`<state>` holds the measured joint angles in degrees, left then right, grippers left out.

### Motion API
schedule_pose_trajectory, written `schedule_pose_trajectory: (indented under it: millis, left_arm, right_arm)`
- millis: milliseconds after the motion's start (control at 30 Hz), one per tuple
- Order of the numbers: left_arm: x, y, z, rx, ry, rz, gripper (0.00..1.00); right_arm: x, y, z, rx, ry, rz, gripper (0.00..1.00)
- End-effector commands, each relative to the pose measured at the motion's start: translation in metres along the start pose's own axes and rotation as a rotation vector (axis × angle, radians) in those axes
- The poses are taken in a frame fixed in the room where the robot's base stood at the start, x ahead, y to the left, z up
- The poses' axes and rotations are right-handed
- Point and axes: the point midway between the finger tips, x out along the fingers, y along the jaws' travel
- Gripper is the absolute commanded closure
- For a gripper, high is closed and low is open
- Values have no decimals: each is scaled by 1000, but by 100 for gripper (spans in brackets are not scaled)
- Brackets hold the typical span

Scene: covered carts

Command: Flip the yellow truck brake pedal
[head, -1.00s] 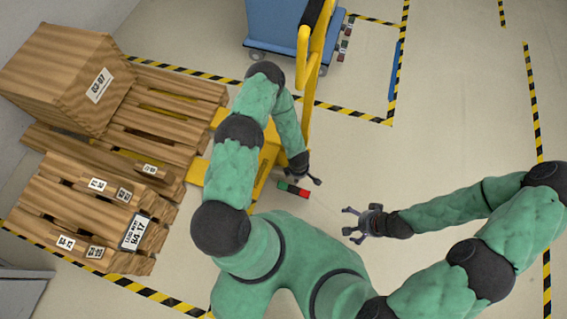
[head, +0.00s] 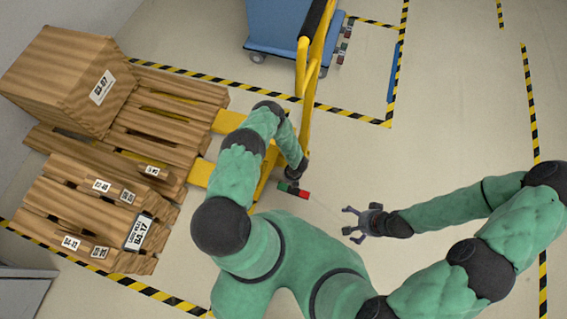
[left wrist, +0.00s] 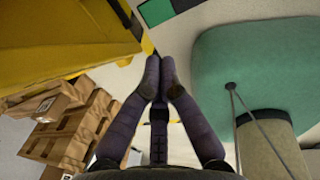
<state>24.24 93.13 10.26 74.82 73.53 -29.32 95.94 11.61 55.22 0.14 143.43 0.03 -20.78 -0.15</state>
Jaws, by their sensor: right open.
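The yellow pallet truck (head: 302,70) stands left of centre in the head view, its forks toward the wooden pallets. A small red and green pedal (head: 302,194) sits low beside its body. My left gripper (head: 292,183) is right at the pedal's green end; I cannot tell whether they touch. In the left wrist view, the left fingers (left wrist: 160,72) meet at their tips with nothing seen between them. A green piece (left wrist: 157,11) of the pedal shows just beyond them, beside the yellow truck body (left wrist: 60,40). My right gripper (head: 358,222) is open and empty above the floor.
Wooden pallets (head: 90,215) and a wooden crate (head: 70,75) stand on the left. A blue cart (head: 285,25) is at the back. Yellow-black tape (head: 365,120) marks the floor. The floor on the right is clear.

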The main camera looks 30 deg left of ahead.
Motion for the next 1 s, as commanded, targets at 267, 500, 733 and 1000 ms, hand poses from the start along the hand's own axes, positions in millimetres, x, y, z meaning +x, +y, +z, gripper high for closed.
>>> schedule_pose_trajectory:
  millis: [267, 500, 733, 1000]
  left_arm:
    - [20, -1, -1, 2, 1, 0, 100]
    - [65, -1, 0, 1, 0, 0, 100]
    - [107, -1, 0, 1, -1, -1, 100]
    - [136, 0, 0, 3, -1, 0, 100]
  right_arm:
    - [9, 3, 0, 0, 0, 0, 0]
    - [28, 10, -1, 0, 0, 0, 0]
    - [48, 17, -2, 0, 0, 0, 0]
    - [63, 22, -2, 0, 0, 0, 0]
